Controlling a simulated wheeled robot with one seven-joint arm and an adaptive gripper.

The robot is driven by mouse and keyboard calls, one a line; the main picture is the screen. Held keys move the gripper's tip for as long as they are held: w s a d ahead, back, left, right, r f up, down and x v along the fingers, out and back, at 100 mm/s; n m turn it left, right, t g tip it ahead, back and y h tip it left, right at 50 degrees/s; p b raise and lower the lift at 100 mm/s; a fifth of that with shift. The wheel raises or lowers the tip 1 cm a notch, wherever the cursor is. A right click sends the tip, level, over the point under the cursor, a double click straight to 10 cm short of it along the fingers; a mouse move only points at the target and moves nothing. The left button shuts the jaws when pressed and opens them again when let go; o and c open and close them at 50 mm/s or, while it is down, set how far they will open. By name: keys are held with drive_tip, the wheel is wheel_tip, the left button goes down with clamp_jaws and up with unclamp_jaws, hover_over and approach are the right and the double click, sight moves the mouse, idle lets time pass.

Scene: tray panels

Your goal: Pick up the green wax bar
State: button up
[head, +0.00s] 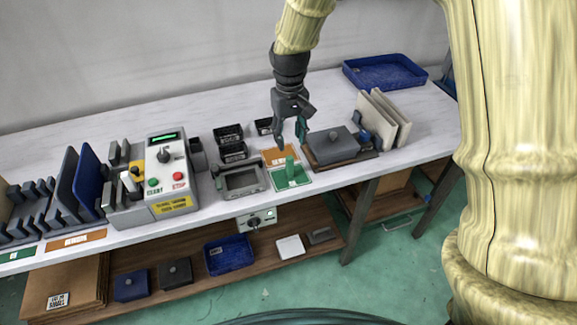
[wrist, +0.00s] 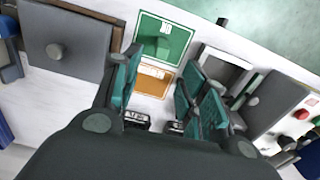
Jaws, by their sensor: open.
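The green wax bar (head: 290,167) stands upright on a green mat (head: 301,180) near the table's front edge. In the wrist view the bar (wrist: 155,46) is seen from above on the same mat (wrist: 180,40), beyond the fingertips. My gripper (head: 291,145) is open and empty, above and a little behind the bar, over the orange mat (head: 272,155). In the wrist view its teal-padded fingers (wrist: 157,75) are spread apart on either side of the orange mat (wrist: 152,82). The bar is not between the pads.
A grey frame (head: 241,181) is left of the green mat. A grey block with a knob (head: 333,143) lies on a wooden board to the right. Black bins (head: 231,144) stand behind. A control box (head: 166,172) is farther left. A blue tray (head: 384,72) sits at the back right.

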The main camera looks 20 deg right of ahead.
sight(290, 157)
wheel_tip(290, 157, down, 4)
drive_tip(key=shift+f, duration=0.15)
drive_tip(key=shift+s+f+p, duration=0.15)
drive_tip(key=shift+f+p, duration=0.35)
drive_tip(key=shift+f, duration=1)
drive_tip(key=shift+s+f+p, duration=0.1)
drive_tip(key=shift+f+p, duration=0.35)
drive_tip(key=shift+f, duration=1)
clamp_jaws()
